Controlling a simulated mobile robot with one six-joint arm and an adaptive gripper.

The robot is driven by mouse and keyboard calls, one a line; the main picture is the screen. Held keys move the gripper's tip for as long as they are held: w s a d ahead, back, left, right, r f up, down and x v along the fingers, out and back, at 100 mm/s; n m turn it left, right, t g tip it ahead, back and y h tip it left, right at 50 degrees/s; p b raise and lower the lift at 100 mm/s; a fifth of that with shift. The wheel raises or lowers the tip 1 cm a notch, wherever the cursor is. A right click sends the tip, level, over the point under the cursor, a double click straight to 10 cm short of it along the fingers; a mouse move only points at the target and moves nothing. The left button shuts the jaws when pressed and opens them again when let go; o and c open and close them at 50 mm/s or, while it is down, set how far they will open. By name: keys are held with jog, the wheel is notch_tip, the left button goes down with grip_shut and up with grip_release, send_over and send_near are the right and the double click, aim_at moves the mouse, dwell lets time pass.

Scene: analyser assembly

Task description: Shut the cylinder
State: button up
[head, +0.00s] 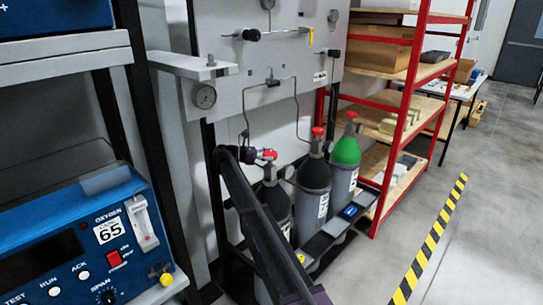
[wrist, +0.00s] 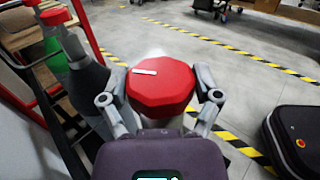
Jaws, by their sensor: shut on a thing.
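Three gas cylinders stand in a row in the head view. The nearest one (head: 276,203) has a dark shoulder, the middle one (head: 315,172) is dark too, and the far one (head: 346,150) has a green shoulder. My gripper (head: 262,154) is at the red valve knob (head: 270,154) of the nearest cylinder. In the wrist view the faceted red knob (wrist: 160,90), with a short white mark on top, fills the space between the two fingers of my gripper (wrist: 160,101), which close on its sides. The valve under the knob is mostly hidden.
A panel (head: 240,80) with gauges and pipes stands behind the cylinders. The blue oxygen analyser (head: 75,240) is on a rack at left. A red shelf (head: 403,100) stands to the right. Open floor lies beyond the yellow-black tape (head: 432,235).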

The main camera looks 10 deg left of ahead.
jog(key=shift+s+d+m+g, duration=0.15)
jog(key=shift+m+g, duration=0.25)
jog(key=shift+g, duration=0.2)
jog(key=o, duration=0.9)
jog(key=shift+o, duration=0.2)
